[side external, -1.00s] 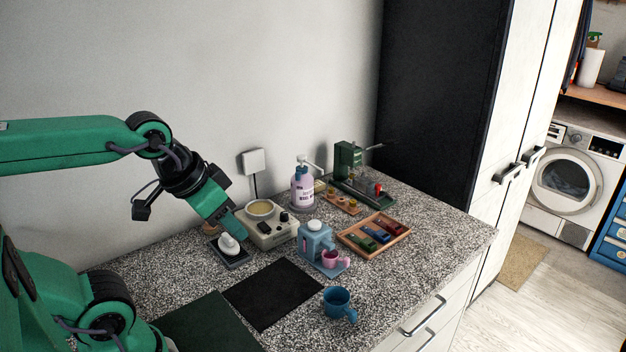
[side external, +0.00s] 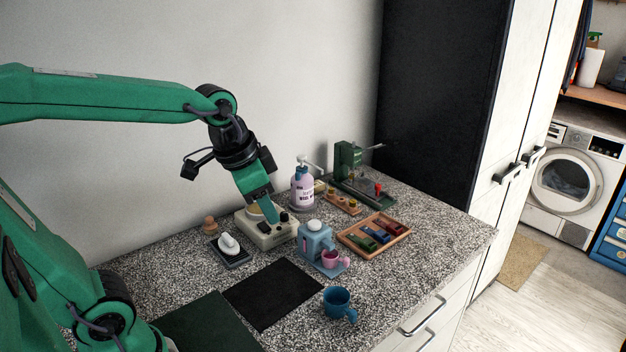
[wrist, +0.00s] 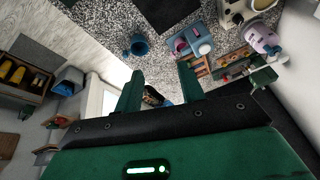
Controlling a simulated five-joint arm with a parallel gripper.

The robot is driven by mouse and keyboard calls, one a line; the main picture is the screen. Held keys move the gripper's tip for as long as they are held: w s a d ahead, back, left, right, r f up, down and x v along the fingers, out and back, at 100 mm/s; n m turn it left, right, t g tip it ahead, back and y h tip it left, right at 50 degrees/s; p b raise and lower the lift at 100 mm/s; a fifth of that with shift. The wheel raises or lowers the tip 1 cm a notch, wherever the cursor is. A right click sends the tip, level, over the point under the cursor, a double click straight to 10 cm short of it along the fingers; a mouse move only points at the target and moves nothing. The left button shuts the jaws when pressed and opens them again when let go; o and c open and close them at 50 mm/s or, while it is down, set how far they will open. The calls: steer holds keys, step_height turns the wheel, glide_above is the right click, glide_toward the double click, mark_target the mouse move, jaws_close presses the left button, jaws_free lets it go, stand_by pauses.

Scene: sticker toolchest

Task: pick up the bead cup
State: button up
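Two cups are in view, and I cannot tell by looks which is the bead cup. A blue cup (side external: 337,302) with a handle stands alone near the counter's front edge; the wrist view also shows it (wrist: 138,46). A small pink cup (side external: 331,259) sits on the base of a blue-grey dispenser (side external: 315,238). My gripper (side external: 272,218) points down in front of the cream warmer, up and left of both cups and apart from them. In the wrist view its two fingers (wrist: 160,88) are spread with nothing held between them.
A cream warmer (side external: 260,236) is partly hidden by my gripper. A pump bottle (side external: 303,188), a wooden tray (side external: 374,250) and a green press (side external: 349,160) stand farther back or right. A black mat (side external: 272,293) lies clear left of the blue cup.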

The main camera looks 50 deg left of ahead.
steer(key=w+f+m+g, duration=0.2)
steer(key=w+f+m, duration=0.3)
steer(key=w, duration=0.7)
steer(key=m+g, duration=0.2)
steer(key=m, duration=0.3)
glide_above(345, 258)
steer(key=f, duration=1)
steer(key=shift+s+a+f, duration=0.1)
steer(key=shift+s+f, duration=0.1)
steer(key=shift+f, duration=0.05)
steer(key=shift+w+f, duration=0.2)
steer(key=shift+f, duration=1.45)
steer(key=shift+f, duration=0.1)
steer(key=shift+f, duration=2.5)
steer(key=shift+c, duration=0.2)
jaws_close()
